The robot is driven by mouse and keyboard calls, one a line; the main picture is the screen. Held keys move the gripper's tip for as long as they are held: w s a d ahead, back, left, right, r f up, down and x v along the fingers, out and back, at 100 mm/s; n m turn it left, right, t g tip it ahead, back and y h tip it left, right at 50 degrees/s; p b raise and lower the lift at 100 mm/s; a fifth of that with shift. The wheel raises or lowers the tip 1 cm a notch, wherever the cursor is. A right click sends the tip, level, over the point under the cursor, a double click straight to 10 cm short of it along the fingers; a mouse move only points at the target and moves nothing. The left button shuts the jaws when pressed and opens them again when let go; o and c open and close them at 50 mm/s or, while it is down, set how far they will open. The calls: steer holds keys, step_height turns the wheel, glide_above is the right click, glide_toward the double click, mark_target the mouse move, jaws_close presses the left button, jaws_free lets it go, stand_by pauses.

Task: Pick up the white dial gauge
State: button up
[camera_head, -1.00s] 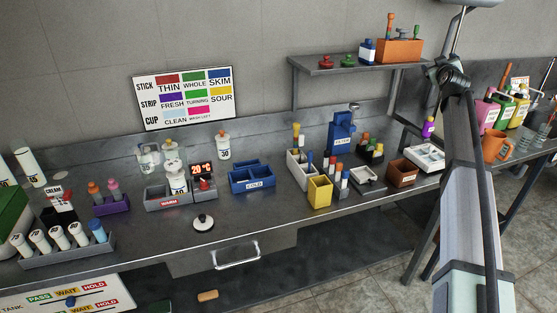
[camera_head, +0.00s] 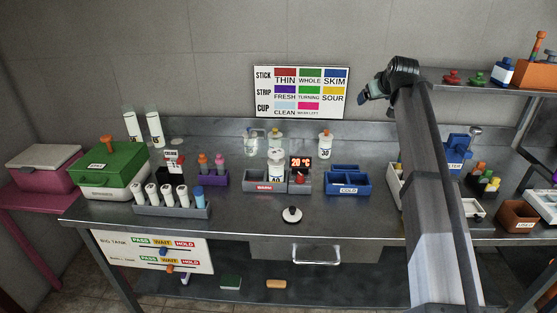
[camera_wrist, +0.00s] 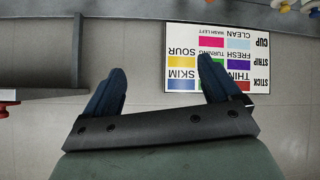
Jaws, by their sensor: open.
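A small round white piece with a dark knob-like centre (camera_head: 292,214) lies on the bench near its front edge, above the drawer handle; it looks like the white dial gauge, but its face is too small to read. My gripper (camera_head: 368,92) is raised high, near the wall chart's right side and well above and to the right of that piece. In the wrist view my gripper (camera_wrist: 158,76) has its two blue fingers spread wide with nothing between them. The white piece is not visible in the wrist view.
Behind the white piece stand a grey warm block (camera_head: 264,187), a red temperature display (camera_head: 300,163) and a blue cold rack (camera_head: 349,183). A tube rack (camera_head: 172,207) and green box (camera_head: 108,170) are to the left. Bare bench surrounds the piece. A wall shelf (camera_head: 452,84) is at right.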

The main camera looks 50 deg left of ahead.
steer(key=s+a+f+g+h, duration=0.1)
steer(key=s+a+f, duration=0.1)
steer(key=s+a, duration=0.35)
steer(key=s+a+f+g, duration=0.1)
steer(key=s+a, duration=0.2)
steer(key=s, duration=0.5)
steer(key=g+h, duration=0.3)
glide_toward(276, 151)
steer(key=x, duration=0.5)
steer(key=shift+s+d+f, duration=0.25)
steer(key=shift+s+d, duration=0.05)
steer(key=shift+s, duration=0.05)
steer(key=shift+w+a+x, duration=0.1)
steer(key=shift+w+x, duration=0.05)
steer(key=shift+x, duration=1.15)
steer(key=shift+w+a+x, duration=0.15)
steer(key=shift+w+x, duration=0.05)
steer(key=shift+x, duration=1.1)
steer(key=shift+r, duration=0.15)
steer(key=shift+c, duration=0.4)
steer(key=c, duration=1.1)
steer(key=shift+r, duration=0.1)
